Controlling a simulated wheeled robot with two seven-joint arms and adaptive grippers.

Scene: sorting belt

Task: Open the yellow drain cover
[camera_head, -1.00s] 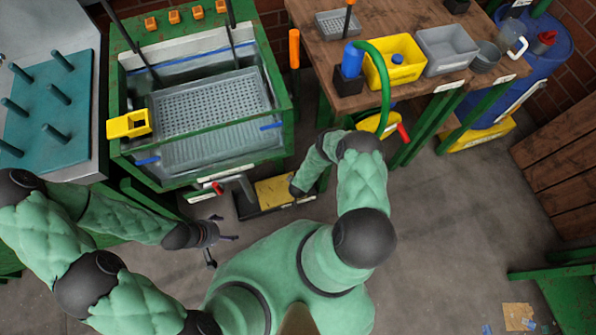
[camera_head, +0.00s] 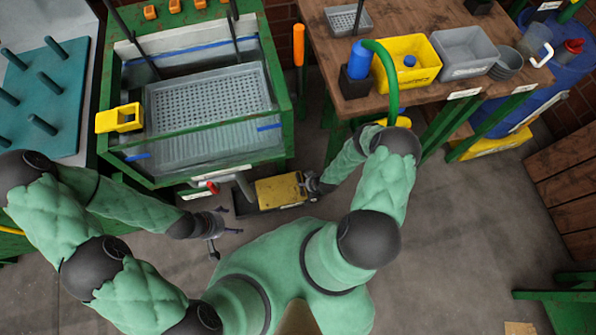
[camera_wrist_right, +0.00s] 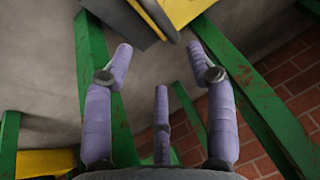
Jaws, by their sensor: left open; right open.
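The yellow drain cover (camera_head: 278,191) lies at the dark floor box (camera_head: 243,204) below the front of the sink, in the middle of the head view. I cannot tell whether it is raised. My right gripper (camera_head: 308,186) is at the cover's right edge. In the right wrist view the gripper (camera_wrist_right: 160,58) has its fingers spread with nothing between them. The yellow cover (camera_wrist_right: 186,9) shows beyond the fingertips at the top, apart from them. My left gripper (camera_head: 224,230) is open and empty, low to the left of the box.
The green-framed sink (camera_head: 200,165) with a grey perforated tray (camera_head: 208,105) stands behind the box. A wooden bench (camera_head: 330,60) with a yellow bin (camera_head: 425,62) and a grey bin (camera_head: 468,52) is at the right. Green legs surround my right gripper.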

